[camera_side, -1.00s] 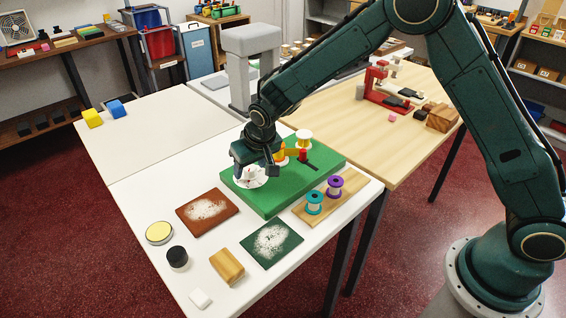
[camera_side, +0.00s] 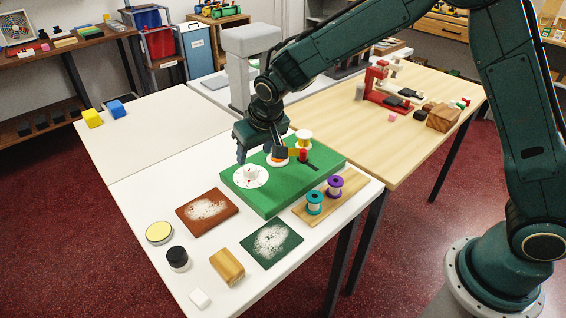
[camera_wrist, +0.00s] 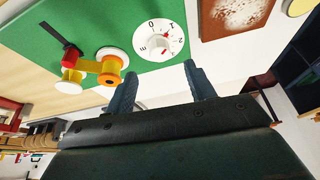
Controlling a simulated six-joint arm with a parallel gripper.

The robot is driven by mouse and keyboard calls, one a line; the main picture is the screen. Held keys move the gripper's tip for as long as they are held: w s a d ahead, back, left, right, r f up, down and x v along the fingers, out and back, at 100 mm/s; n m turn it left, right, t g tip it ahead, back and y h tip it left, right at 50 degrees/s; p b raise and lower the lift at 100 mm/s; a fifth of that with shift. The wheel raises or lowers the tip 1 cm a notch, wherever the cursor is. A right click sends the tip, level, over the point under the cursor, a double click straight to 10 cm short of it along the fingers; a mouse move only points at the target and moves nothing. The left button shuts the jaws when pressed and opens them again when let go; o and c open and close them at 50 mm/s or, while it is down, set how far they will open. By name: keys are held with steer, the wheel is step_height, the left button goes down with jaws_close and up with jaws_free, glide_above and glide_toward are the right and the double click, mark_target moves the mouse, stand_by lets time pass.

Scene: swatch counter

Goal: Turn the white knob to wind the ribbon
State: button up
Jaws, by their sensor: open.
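The white knob (camera_wrist: 157,43) sits at the centre of a round white numbered dial (camera_side: 263,183) on the green board (camera_side: 318,168). It has a small red mark. My gripper (camera_side: 259,153) is open and empty, raised above and behind the dial in the side view. In the wrist view my two fingers (camera_wrist: 158,76) are spread wide, apart from the knob. An orange spool (camera_wrist: 110,65) and a yellow spool (camera_wrist: 70,80), joined by an orange-yellow strip of ribbon, stand beside the dial. In the side view my gripper partly covers the orange spool.
A black slotted bar with a red post (camera_side: 303,155) lies by the spools. A wooden rack (camera_side: 328,205) holds teal and purple spools. A brown swatch (camera_side: 207,210), green swatch (camera_side: 271,242), wooden block (camera_side: 227,266) and jars lie in front. The white table at left is mostly clear.

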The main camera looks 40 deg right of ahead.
steer(key=v, duration=0.7)
steer(key=shift+r, duration=0.1)
steer(key=shift+s+r, duration=0.1)
steer(key=s+d+r, duration=0.5)
steer(key=s, duration=0.2)
steer(key=s+d+r, duration=0.5)
steer(key=s, duration=0.2)
steer(key=s+d, duration=0.2)
steer(key=s, duration=0.6)
steer(key=s+d+n+t, duration=0.1)
steer(key=s, duration=0.7)
steer(key=shift+d+f, duration=0.35)
steer(key=shift+s, duration=0.1)
